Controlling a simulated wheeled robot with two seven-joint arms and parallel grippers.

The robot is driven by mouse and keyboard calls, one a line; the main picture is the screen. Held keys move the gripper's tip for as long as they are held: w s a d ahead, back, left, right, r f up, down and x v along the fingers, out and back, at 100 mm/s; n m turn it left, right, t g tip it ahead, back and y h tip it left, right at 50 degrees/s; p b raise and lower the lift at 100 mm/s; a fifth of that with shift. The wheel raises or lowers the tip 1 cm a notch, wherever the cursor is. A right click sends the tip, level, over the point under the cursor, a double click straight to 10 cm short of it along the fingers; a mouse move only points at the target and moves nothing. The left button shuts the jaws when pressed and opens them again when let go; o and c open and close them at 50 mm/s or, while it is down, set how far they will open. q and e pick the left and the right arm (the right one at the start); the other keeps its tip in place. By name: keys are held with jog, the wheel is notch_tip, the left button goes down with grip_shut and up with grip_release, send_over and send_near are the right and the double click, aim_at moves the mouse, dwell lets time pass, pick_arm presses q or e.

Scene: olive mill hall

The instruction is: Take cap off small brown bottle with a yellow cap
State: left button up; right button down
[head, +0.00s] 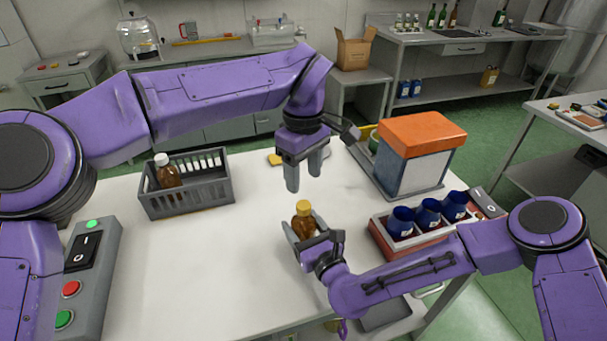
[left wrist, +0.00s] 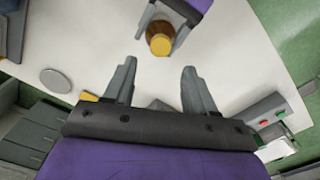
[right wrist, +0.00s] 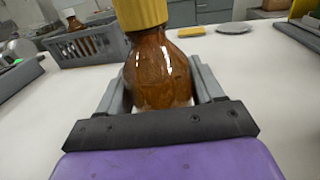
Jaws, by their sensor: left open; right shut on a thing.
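The small brown bottle (head: 303,224) stands upright near the middle of the white table, with its yellow cap (head: 304,207) on. My right gripper (head: 305,237) is shut on the bottle's body; the right wrist view shows the brown glass (right wrist: 158,70) between the fingers and the yellow cap (right wrist: 138,12) above them. My left gripper (head: 306,176) is open and empty, pointing down, above and behind the bottle. In the left wrist view the open fingers (left wrist: 160,85) are apart from the yellow cap (left wrist: 160,44), which shows beyond the fingertips.
A grey crate (head: 187,205) at the left holds a brown bottle with a white cap (head: 166,170). A red rack (head: 412,240) with blue bottles and an orange-topped box (head: 425,132) stand at the right. A switch box (head: 85,270) is front left. The table's front middle is clear.

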aim_at(304, 205)
pick_arm(q)
jog(key=shift+m, duration=0.5)
jog(key=shift+f, duration=0.3)
notch_tip(304, 205, down, 8)
jog(key=shift+r, duration=0.25)
grip_shut()
